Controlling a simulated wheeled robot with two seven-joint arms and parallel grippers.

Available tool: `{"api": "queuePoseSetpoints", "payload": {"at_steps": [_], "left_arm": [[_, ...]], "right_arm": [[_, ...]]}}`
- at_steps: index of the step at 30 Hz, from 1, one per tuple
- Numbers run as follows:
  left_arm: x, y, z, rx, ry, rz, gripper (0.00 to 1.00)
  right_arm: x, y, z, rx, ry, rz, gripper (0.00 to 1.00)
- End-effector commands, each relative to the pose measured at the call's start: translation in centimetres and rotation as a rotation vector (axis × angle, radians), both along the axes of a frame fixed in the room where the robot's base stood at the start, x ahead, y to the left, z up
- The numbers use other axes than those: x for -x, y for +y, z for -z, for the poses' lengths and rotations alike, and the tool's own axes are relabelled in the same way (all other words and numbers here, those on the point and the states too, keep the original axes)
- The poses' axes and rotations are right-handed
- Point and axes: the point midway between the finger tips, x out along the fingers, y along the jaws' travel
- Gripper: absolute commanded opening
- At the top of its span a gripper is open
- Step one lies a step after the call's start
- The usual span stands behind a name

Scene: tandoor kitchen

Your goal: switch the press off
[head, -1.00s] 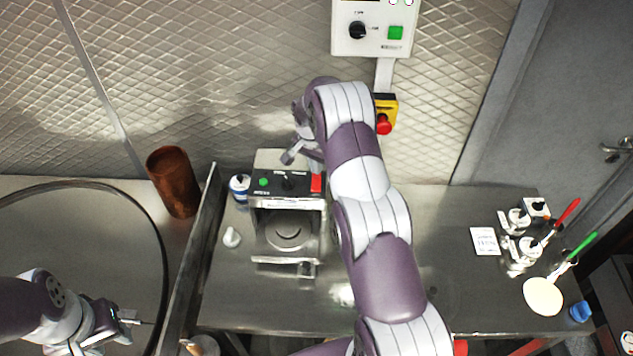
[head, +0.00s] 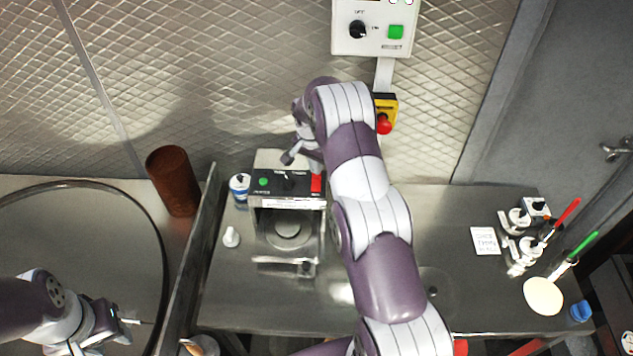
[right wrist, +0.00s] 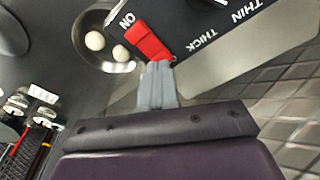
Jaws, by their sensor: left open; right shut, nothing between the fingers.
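The press (head: 265,222) stands on the steel counter, with a dark control panel (head: 268,190) at its back. The panel bears a green button or lamp (head: 263,181), a dark knob and a red rocker switch (head: 317,184) at its right end. The switch shows large in the right wrist view (right wrist: 148,40), with "ON" printed by its far end. My right gripper (head: 315,167) is shut and empty. Its fingertips (right wrist: 158,66) are at the switch's near end, opposite "ON"; I cannot tell whether they touch. My left gripper (head: 131,321) is open and empty, far left of the press.
A wall box (head: 345,44) with a knob and green button hangs above a red emergency button (head: 384,124). A brown cup (head: 173,181) and a blue-white container (head: 240,188) stand left. A white card (head: 485,241) and ladles lie right. My right arm hides the middle counter.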

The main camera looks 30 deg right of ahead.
Motion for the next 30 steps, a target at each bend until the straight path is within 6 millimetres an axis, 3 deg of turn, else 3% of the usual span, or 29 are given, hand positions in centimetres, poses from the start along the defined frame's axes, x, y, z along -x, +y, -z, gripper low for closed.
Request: {"api": "queuePoseSetpoints", "payload": {"at_steps": [30], "left_arm": [[0.0,0.0,1.3,0.000,0.000,0.000,0.40]], "right_arm": [[0.0,0.0,1.6,0.000,0.000,0.000,0.00]]}}
